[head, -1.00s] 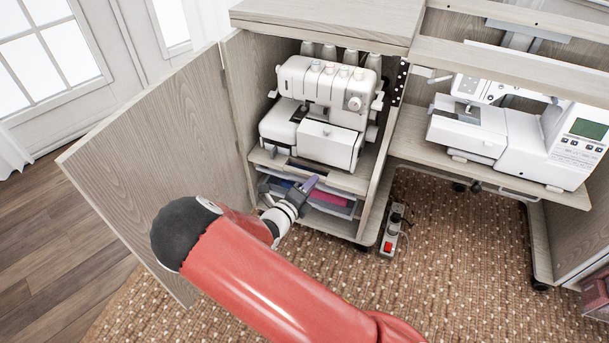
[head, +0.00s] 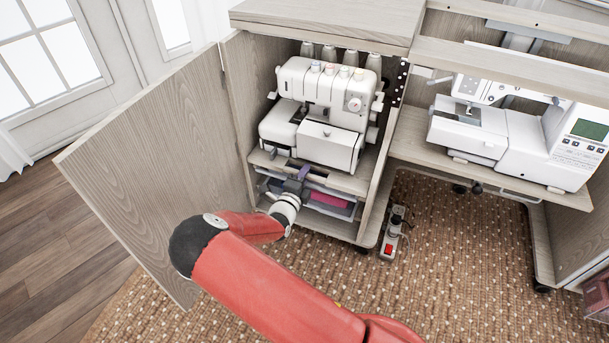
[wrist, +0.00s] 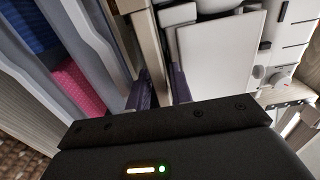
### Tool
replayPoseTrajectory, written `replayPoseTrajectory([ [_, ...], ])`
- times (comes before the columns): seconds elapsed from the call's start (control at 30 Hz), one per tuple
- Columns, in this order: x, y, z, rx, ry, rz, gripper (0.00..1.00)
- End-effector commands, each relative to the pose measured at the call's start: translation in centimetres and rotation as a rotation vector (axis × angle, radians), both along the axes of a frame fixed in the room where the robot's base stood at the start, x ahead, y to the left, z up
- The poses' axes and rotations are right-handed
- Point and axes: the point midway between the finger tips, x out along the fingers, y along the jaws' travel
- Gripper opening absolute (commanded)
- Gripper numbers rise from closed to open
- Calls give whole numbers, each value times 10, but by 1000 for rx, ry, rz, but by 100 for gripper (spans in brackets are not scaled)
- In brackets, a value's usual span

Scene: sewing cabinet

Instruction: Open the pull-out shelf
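The pull-out shelf (head: 343,182) is a light wood board under the white overlock machine (head: 320,116) in the open cabinet. Its front edge also shows in the wrist view (wrist: 149,40) as a beige strip. My gripper (head: 303,173) is at the left-middle part of this edge. In the wrist view the two dark purple fingers (wrist: 163,88) stand apart, with the strip running between them. The gripper looks open; I cannot tell whether either finger touches the shelf. My gripper hides part of the edge in the head view.
Clear drawers with pink contents (head: 327,200) sit just under the shelf. The open cabinet door (head: 160,160) stands on the left. A power strip (head: 390,238) lies on the carpet to the right. A sewing machine (head: 520,130) stands on the right-hand surface.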

Motion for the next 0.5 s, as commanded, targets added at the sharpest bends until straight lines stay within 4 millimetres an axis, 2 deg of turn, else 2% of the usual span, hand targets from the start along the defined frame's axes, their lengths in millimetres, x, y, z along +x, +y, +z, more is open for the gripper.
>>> replayPoseTrajectory([
  [0.13, 0, 0, 0, 0, 0, 0, 22],
  [0.3, 0, 0, 0, 0, 0, 0, 1],
  [0.5, -1, 0, 0, 0, 0, 0, 0],
])
